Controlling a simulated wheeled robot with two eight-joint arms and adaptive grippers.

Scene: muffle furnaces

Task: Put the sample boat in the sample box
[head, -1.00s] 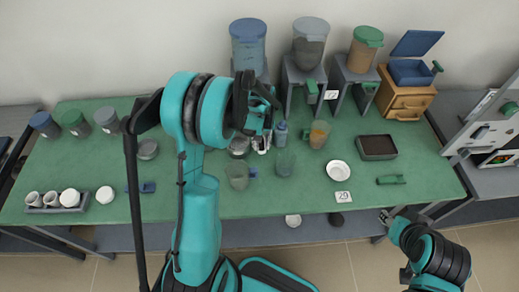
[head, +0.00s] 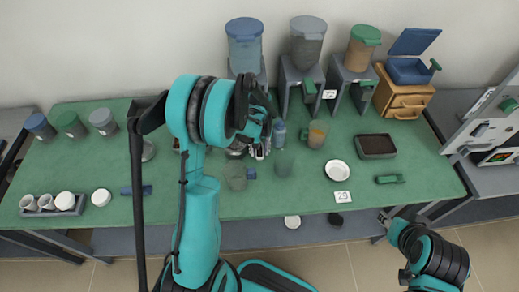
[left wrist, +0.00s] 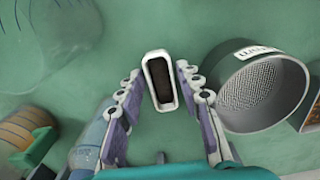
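In the left wrist view the sample boat (left wrist: 160,82) is a small white elongated dish with dark contents. It sits between the fingertips of my left gripper (left wrist: 159,72), with a narrow gap visible on each side. The gripper looks open; whether the boat is clear of the table cannot be told. In the head view my left gripper (head: 258,148) is over the middle of the green table and hides the boat. The sample box is not clearly identifiable; a wooden drawer box with an open blue top (head: 408,75) stands at the back right. My right gripper (head: 384,216) is near the front edge, too small to read.
A labelled mesh cup (left wrist: 262,90) stands close right of the fingers, and a blue bottle (left wrist: 90,140) close left. Beakers (head: 236,176), a white dish (head: 338,170) and a dark-filled tray (head: 376,156) stand on the table (head: 300,205). Several canisters on stands line the back.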

